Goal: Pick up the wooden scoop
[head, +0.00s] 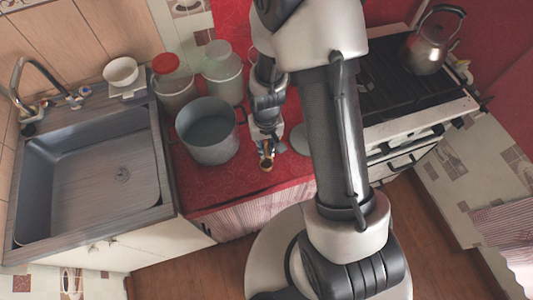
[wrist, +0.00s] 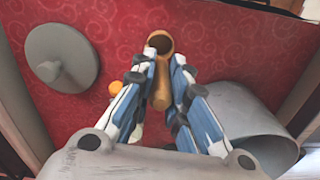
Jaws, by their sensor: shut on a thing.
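The wooden scoop (wrist: 160,42) shows in the wrist view with its round, dark-hollowed bowl just beyond my fingertips and its handle running back between them. My gripper (wrist: 162,68) is shut on the scoop's handle, with a finger on each side. In the head view my gripper (head: 266,147) points down over the red counter, beside the grey pot. The scoop's bowl (head: 267,164) shows small below the fingertips there. I cannot tell whether the scoop touches the counter. My fingers hide part of the handle.
A large grey pot (head: 208,130) stands close left of my gripper. Lidded jars (head: 222,72) stand behind it. A grey lid (wrist: 62,57) and a small orange thing (wrist: 115,87) lie on the red cloth. The sink (head: 90,170) is left; the stove (head: 390,85) with a kettle (head: 432,45) is right.

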